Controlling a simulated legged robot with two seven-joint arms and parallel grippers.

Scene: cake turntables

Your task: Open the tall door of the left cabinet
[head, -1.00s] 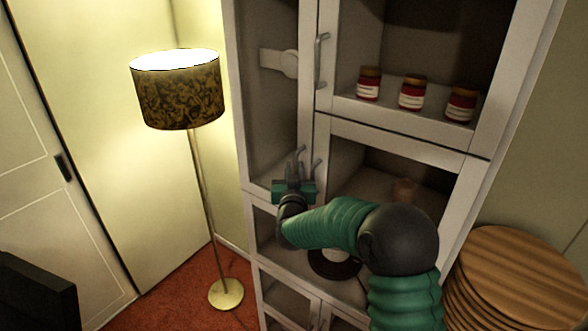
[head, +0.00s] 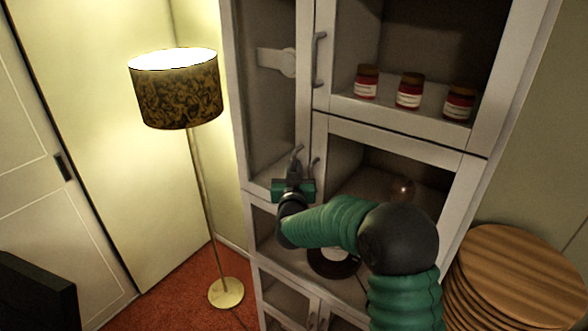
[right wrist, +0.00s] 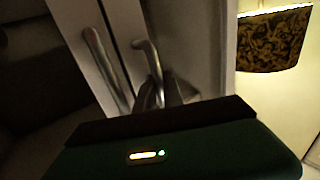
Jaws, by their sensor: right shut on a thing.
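The left cabinet (head: 247,191) is white with glass-fronted doors. Its tall narrow door (head: 305,60) on the left side looks closed, with a metal handle (head: 297,151) low on its right edge. My right gripper (head: 294,172) is at that handle and shut on it. In the right wrist view the gripper fingers (right wrist: 165,95) meet the lower part of the curved handle (right wrist: 147,58). A second handle (right wrist: 100,62), on the neighbouring door, stands just beside it. My green right forearm hides part of the lower cabinet. My left gripper is not in view.
A floor lamp (head: 176,90) with a patterned shade stands left of the cabinet, its round base (head: 226,293) on the red carpet. Red jars (head: 409,92) stand behind the upper right door. Stacked round wooden boards (head: 520,260) are at the lower right.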

